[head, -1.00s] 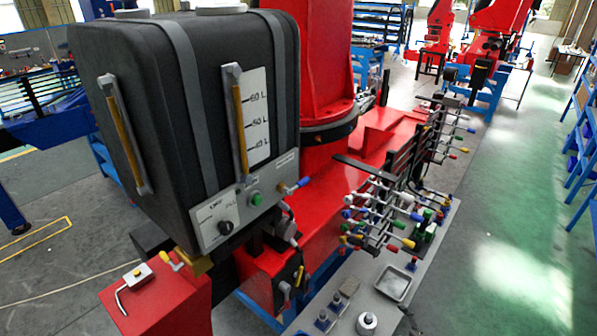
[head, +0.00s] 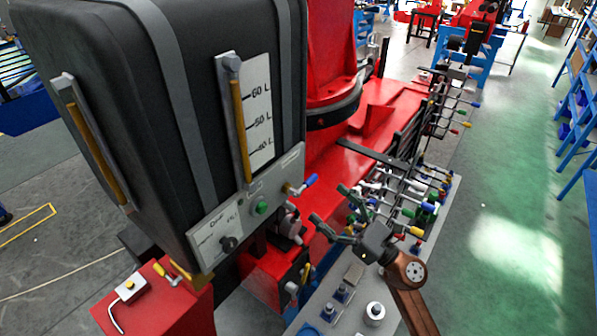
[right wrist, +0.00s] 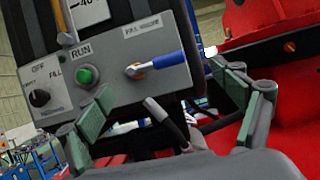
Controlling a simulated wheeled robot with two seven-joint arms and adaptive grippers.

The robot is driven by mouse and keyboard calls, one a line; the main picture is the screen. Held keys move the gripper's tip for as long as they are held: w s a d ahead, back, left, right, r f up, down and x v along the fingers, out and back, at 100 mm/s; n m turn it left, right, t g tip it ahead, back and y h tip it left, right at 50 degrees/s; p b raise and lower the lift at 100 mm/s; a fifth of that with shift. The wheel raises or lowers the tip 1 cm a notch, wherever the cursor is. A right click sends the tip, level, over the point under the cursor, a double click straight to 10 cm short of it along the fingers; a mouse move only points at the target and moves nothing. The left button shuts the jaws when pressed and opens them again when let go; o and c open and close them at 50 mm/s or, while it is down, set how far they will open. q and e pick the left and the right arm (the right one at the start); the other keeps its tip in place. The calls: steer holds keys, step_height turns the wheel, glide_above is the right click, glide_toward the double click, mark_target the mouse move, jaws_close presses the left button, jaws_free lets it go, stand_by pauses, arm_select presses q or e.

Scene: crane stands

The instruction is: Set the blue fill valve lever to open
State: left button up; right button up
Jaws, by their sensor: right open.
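The blue fill valve lever (head: 309,181) sticks out up and to the right from a brass valve body (head: 290,190) on the tank's grey panel. In the right wrist view the blue lever (right wrist: 168,60) lies nearly level, tilted slightly up to the right, under a "FILL" label plate whose second word is unclear. My right gripper (head: 329,205) is open and empty, below and right of the lever in the head view, apart from it. In the right wrist view its fingers (right wrist: 172,108) spread below the lever, on either side of it. My left gripper is not in view.
The panel also holds a green button (head: 261,207) and a black knob (head: 228,243). A yellow-handled valve (head: 175,272) is at the tank's lower left. A rack of coloured-handled tools (head: 420,200) stands close beyond my right gripper. The grey bench (head: 325,316) lies below.

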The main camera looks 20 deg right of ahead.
mark_target(308, 185)
steer(key=shift+n+y, duration=0.4)
steer(key=p+x, duration=0.1)
steer(key=x, duration=0.1)
steer(key=p+x, duration=0.1)
steer(key=x, duration=0.1)
steer(key=p+x, duration=0.1)
steer(key=x, duration=0.2)
steer(key=shift+s+a+r, duration=0.25)
steer(key=shift+s+r, duration=0.05)
steer(key=shift+r, duration=0.1)
steer(key=shift+w+a+r+p, duration=0.1)
steer(key=shift+w+a+p, duration=0.15)
steer(key=shift+w+p, duration=0.2)
steer(key=c, duration=1.7)
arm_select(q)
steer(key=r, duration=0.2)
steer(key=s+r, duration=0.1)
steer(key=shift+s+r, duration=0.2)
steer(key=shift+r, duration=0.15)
